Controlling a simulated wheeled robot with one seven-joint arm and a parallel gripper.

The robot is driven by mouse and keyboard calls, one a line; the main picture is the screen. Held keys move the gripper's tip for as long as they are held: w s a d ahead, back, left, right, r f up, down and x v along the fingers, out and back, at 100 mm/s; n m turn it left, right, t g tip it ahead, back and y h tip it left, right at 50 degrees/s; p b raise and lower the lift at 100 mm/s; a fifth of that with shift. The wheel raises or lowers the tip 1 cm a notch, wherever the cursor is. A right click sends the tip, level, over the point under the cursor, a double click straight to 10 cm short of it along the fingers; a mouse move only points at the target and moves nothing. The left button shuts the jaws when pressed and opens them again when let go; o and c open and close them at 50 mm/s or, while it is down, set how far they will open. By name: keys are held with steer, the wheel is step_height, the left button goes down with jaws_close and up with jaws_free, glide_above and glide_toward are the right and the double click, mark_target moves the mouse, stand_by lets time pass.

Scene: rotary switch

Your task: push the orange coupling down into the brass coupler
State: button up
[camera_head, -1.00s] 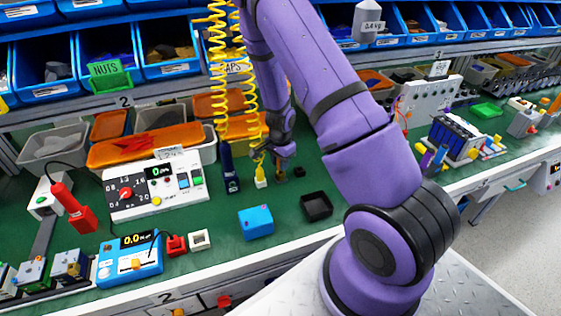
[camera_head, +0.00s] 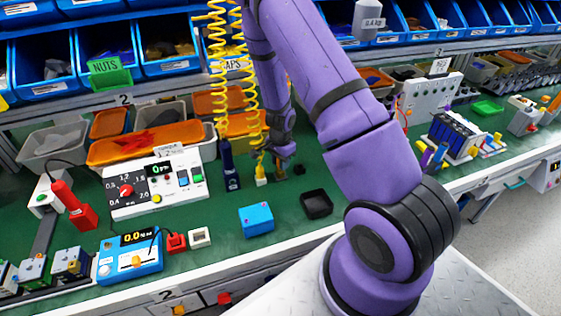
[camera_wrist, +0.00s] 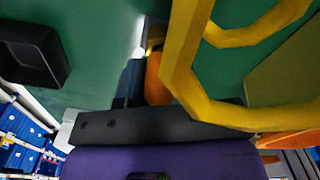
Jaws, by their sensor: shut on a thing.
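My gripper (camera_head: 280,166) points down at the green bench, below the purple arm. In the wrist view my gripper (camera_wrist: 142,85) is shut on the orange coupling (camera_wrist: 155,80), which shows as an orange piece beside a dark finger. A small yellowish, brass-like part (camera_wrist: 154,44) shows just beyond the orange piece; it may be the brass coupler. Whether the two touch, or how deep one sits in the other, I cannot tell. The yellow coiled hose (camera_head: 236,95) hangs beside the arm, and its loops (camera_wrist: 185,70) cover much of the wrist view's right side.
A black tray (camera_head: 317,204) and a blue box (camera_head: 256,219) lie nearer the front edge. A white control panel (camera_head: 155,188) stands at left.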

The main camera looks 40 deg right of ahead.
steer(key=shift+f, duration=0.75)
stand_by(0.6)
steer(key=o, duration=1)
step_height(320, 180, up, 11)
steer(key=shift+f, duration=0.15)
